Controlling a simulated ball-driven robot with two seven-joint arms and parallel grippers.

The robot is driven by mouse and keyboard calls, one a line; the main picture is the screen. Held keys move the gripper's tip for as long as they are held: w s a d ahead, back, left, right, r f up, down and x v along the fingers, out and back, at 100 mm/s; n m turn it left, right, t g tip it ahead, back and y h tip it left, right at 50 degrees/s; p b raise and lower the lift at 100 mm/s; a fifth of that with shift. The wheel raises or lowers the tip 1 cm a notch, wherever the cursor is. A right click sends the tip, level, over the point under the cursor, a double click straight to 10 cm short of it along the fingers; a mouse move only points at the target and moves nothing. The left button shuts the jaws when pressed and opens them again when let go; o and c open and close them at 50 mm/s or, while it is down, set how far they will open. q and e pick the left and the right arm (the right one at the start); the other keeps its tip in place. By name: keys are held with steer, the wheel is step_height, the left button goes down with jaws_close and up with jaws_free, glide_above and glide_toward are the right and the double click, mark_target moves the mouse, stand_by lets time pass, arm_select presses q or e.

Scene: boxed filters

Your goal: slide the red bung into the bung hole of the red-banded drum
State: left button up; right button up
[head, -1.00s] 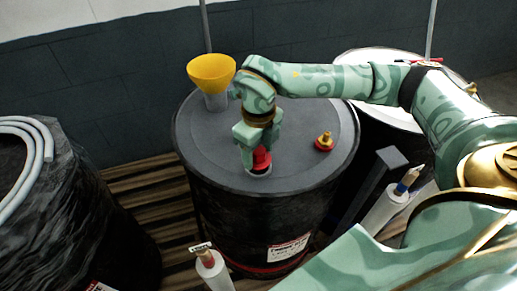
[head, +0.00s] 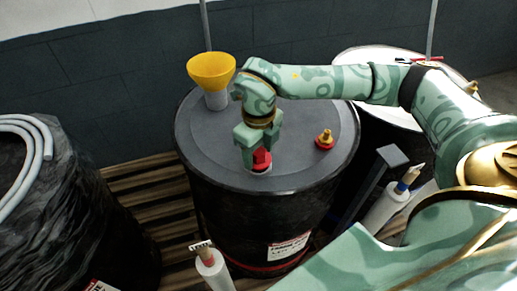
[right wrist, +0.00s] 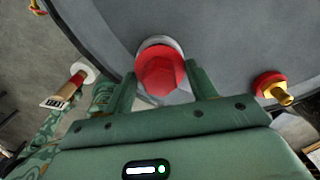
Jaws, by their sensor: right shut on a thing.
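The red bung (head: 261,160) sits upright at the pale-ringed bung hole (head: 258,171) near the front edge of the grey lid of the red-banded drum (head: 205,160). The drum's red band shows low on its dark side. My right gripper (head: 261,156) comes down from above and is shut on the bung, one finger on each side. In the right wrist view the bung (right wrist: 160,72) lies between the fingers, with part of the pale ring around it. How deep it sits cannot be told.
A yellow funnel (head: 211,70) stands on the lid's back left. A red fitting with a brass top (head: 325,140) sits on its right. A wrapped drum (head: 75,210) is at left, a pale-topped drum (head: 355,62) behind right. White tubes (head: 215,271) stand in front.

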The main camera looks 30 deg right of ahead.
mark_target(259, 151)
steer(key=shift+f+b, duration=0.5)
steer(key=shift+f, duration=0.4)
steer(key=o, duration=1)
steer(key=shift+o, duration=0.2)
steer(key=shift+r, duration=0.1)
step_height(259, 151, up, 16)
steer(key=p, duration=0.1)
